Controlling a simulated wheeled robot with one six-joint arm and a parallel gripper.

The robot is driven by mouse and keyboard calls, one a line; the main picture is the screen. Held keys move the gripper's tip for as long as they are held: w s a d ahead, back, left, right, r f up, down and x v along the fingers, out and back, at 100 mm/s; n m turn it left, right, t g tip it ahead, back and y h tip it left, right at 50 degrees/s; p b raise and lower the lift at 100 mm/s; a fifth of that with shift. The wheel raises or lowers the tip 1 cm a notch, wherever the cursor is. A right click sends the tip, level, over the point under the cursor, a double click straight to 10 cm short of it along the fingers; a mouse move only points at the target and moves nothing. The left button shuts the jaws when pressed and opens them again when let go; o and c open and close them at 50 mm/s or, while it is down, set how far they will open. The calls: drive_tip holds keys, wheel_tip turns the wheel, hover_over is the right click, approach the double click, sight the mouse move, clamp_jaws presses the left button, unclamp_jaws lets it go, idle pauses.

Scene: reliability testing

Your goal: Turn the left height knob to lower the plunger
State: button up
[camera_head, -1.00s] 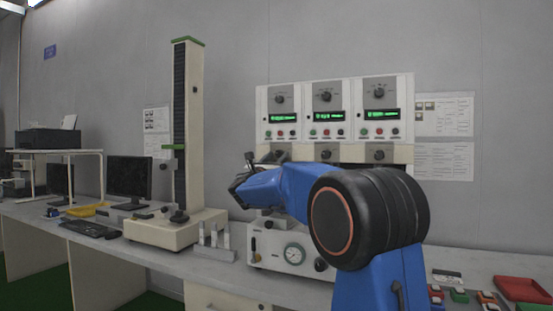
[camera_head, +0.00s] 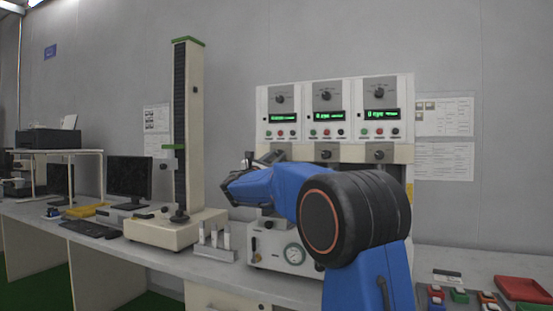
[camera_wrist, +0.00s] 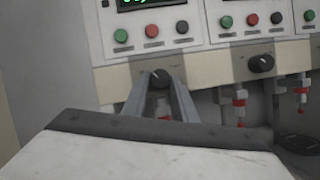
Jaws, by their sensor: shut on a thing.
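The left height knob (camera_wrist: 159,77) is a dark round knob with a light pointer mark, on the beige strip under the leftmost panel. In the wrist view, my gripper (camera_wrist: 158,84) reaches up to it, with its two grey fingers closed on its sides. The left plunger (camera_wrist: 164,107), with red on it, partly shows between the fingers below the knob; its height is hard to tell. In the head view, my blue arm and wrist stand before the left station and cover much of it.
The middle knob (camera_wrist: 260,64) and a red-tipped middle plunger (camera_wrist: 240,104) are to the right. Push buttons (camera_wrist: 152,31) sit above the strip.

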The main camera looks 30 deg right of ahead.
drive_tip(key=m+g, duration=0.1)
drive_tip(key=m, duration=0.1)
drive_tip(key=m+g, duration=0.1)
drive_tip(key=m, duration=0.2)
drive_tip(key=m+g, duration=0.1)
drive_tip(key=m, duration=0.1)
drive_tip(key=shift+w+a+r+m+h, duration=0.15)
drive_tip(key=shift+w+a+m+h, duration=0.05)
drive_tip(key=shift+w+m+h, duration=0.1)
drive_tip(key=m+g, duration=0.1)
drive_tip(key=m, duration=0.1)
drive_tip(key=m+g, duration=0.1)
drive_tip(key=m, duration=0.2)
drive_tip(key=shift+r+g+y, duration=0.2)
drive_tip(key=shift+g+y, duration=0.1)
drive_tip(key=shift+y, duration=0.1)
drive_tip(key=m+y, duration=0.1)
drive_tip(key=m, duration=0.2)
drive_tip(key=m+g, duration=0.1)
drive_tip(key=m, duration=0.1)
drive_tip(key=shift+r+m+y, duration=0.2)
drive_tip(key=shift+m+y, duration=0.2)
drive_tip(key=shift+s+r+m+y, duration=0.15)
drive_tip(key=shift+m+y, duration=0.85)
drive_tip(key=shift+m, duration=1.1)
drive_tip(key=o, duration=1)
drive_tip(key=shift+o, duration=0.2)
drive_tip(key=shift+r, duration=0.1)
drive_tip(key=v, duration=1.7)
drive_tip(key=shift+a, duration=0.15)
